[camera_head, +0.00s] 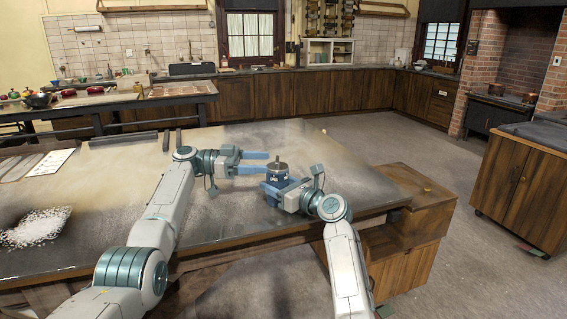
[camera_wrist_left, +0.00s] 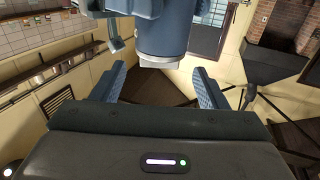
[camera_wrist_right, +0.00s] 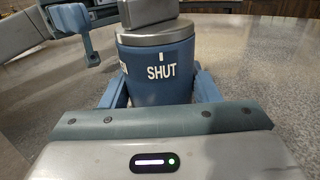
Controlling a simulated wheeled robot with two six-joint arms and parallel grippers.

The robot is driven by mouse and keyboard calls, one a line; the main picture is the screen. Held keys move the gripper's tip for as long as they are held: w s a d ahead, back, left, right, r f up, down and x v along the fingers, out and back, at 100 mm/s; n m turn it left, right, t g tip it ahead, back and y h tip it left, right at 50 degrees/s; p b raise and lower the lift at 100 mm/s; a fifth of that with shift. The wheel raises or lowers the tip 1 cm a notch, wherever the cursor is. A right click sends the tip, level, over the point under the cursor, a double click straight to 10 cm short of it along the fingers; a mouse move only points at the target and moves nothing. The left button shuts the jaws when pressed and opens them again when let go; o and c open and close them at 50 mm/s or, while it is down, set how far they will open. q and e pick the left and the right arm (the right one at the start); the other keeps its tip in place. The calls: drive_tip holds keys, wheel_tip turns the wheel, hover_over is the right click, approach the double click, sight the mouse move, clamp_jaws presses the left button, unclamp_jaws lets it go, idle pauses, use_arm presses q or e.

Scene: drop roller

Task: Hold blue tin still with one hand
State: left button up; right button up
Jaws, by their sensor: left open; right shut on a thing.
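The blue tin (camera_head: 277,176) has a grey lid with a grey knob on top. It is upright over the table near its right end. In the right wrist view the tin (camera_wrist_right: 158,85) shows a "SHUT" label, with the grey knob (camera_wrist_right: 147,12) above. My right gripper (camera_head: 274,189) is shut around the tin's body, one finger on each side. The tin's base is hidden there. My left gripper (camera_head: 266,162) is open and empty beside the tin's upper part, its fingers pointing toward the lid. The tin (camera_wrist_left: 160,30) also shows beyond its fingers in the left wrist view.
The table (camera_head: 130,215) is mostly bare around the tin. A patch of white bits (camera_head: 37,228) and white sheets (camera_head: 50,162) lie at its left. A wooden cabinet (camera_head: 415,205) stands at the table's right end. Open floor lies beyond.

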sight(283, 166)
use_arm(q)
drive_tip(key=d, duration=0.7)
drive_tip(key=shift+s, duration=0.15)
drive_tip(key=c, duration=1)
